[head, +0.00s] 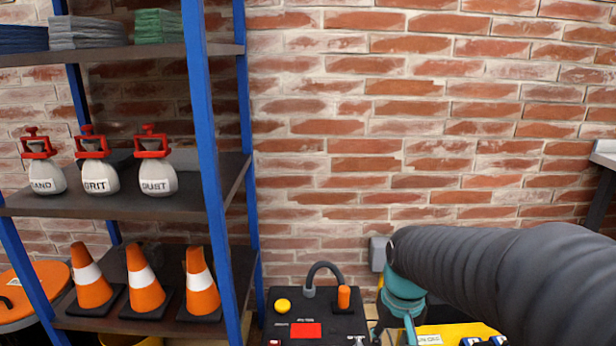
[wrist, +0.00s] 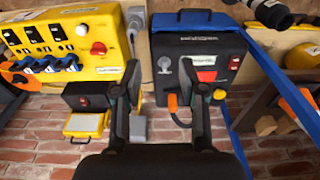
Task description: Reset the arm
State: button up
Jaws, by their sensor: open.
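My arm reaches in from the right of the head view, in a black ribbed sleeve that ends in a teal part at the lower middle. The gripper's fingertips cannot be made out there. In the wrist view my gripper (wrist: 160,92) is open, its two dark fingers apart with nothing between them. Beyond the fingers is a black box (wrist: 180,52) with a red patch, a yellow knob and an orange-ended cable. The black box also shows in the head view (head: 283,315), left of the teal part. Whether the fingers touch anything is unclear.
A blue-framed shelf (head: 225,200) at left holds cones (head: 146,282), labelled bags (head: 100,177) and folded stacks (head: 85,33). A yellow panel (wrist: 105,70) with switches and plugs is beside the black box. The brick wall (head: 400,120) is bare above my arm.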

jog(key=s+r+t, duration=0.4)
jog(key=s+r, duration=0.3)
jog(key=s, duration=0.4)
jog(key=shift+s+d+r, duration=0.15)
jog(key=shift+s+d, duration=0.05)
jog(key=shift+s, duration=0.15)
jog(key=shift+c, duration=0.3)
dwell(0.4)
